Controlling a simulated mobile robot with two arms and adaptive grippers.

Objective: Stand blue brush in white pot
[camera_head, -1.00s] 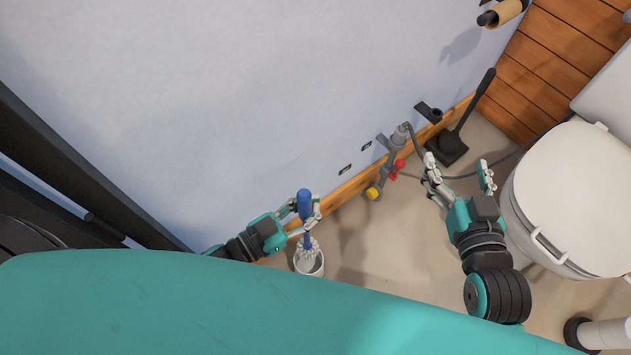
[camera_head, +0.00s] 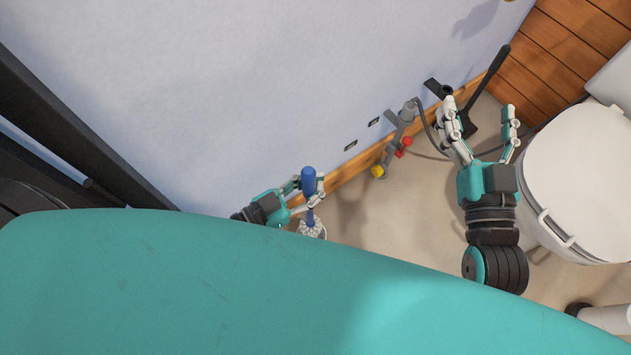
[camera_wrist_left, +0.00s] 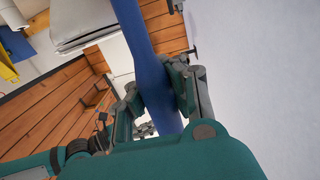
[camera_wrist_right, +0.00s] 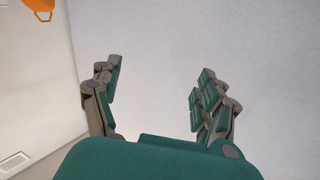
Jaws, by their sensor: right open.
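The blue brush (camera_head: 308,181) is upright, with its blue handle up and white bristle head down. My left gripper (camera_head: 310,192) is shut around the handle; the left wrist view shows the handle (camera_wrist_left: 148,65) between the fingers. The bristle head is at the mouth of the white pot (camera_head: 324,235), apparently inside it. Most of the pot is hidden behind my teal body, so I cannot tell how deep the head sits. My right gripper (camera_head: 479,107) is open and empty, and the right wrist view (camera_wrist_right: 161,70) shows nothing between its fingers.
The white toilet (camera_head: 580,180) stands at the right, close to my right arm. A black plunger (camera_head: 488,82) stands behind my right gripper. A grey pipe valve with red and yellow parts (camera_head: 397,140) is by the wall (camera_head: 220,90). Floor between the arms is clear.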

